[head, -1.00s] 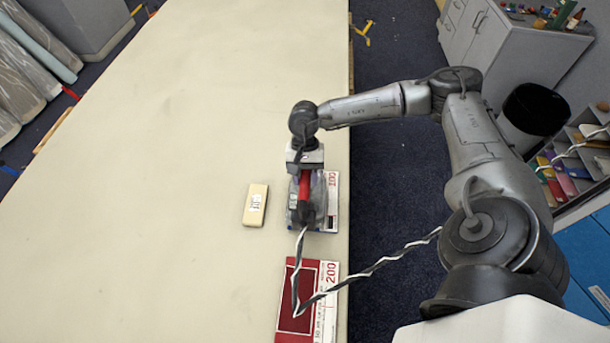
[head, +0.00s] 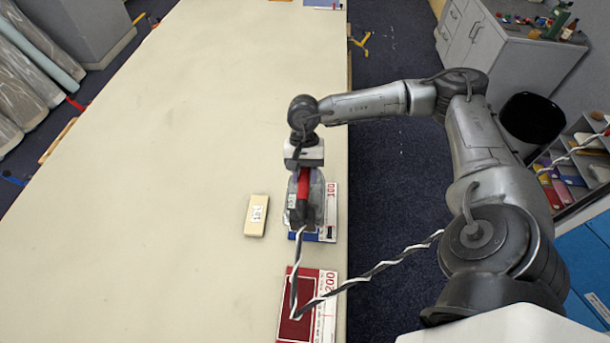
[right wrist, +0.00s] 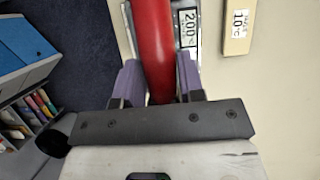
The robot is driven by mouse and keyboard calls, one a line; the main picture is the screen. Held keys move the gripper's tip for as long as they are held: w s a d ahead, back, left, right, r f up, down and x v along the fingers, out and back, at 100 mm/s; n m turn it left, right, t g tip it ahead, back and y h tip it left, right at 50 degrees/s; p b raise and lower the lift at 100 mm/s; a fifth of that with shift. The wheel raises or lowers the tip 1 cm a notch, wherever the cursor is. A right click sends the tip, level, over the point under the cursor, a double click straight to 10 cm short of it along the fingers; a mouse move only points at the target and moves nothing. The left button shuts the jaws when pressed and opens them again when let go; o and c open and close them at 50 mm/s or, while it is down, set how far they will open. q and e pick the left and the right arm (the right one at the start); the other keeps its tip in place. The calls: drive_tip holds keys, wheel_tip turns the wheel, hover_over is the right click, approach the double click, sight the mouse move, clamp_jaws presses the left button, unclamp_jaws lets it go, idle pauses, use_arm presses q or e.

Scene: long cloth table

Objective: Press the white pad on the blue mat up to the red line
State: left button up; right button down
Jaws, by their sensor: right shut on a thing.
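The blue mat (head: 308,237) lies at the table's right edge, mostly hidden, with a white strip marked 100 (head: 331,195) on its right side. My right gripper (head: 304,172) is over it, shut on the red handle (right wrist: 154,45) of a clear-grey, iron-like tool (head: 316,205) with a black-and-white cord. Whether the tool touches the mat cannot be told. A cream-white block with a label (head: 255,215) lies flat left of the mat, apart from it. No other white pad shows; anything under the tool is hidden. I cannot make out a red line. My left gripper is not in view.
A dark red mat marked 200 (head: 325,315) lies nearer me, with the cord hanging over it. Part of another mat (head: 323,4) shows at the far end. The table's left and middle are clear. Grey drawers (head: 485,40) stand right, across the floor.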

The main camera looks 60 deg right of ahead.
drive_tip(key=shift+r, duration=0.2)
drive_tip(key=shift+r+p, duration=0.3)
drive_tip(key=shift+r, duration=0.15)
drive_tip(key=shift+r+p, duration=0.9)
drive_tip(key=shift+r, duration=1.55)
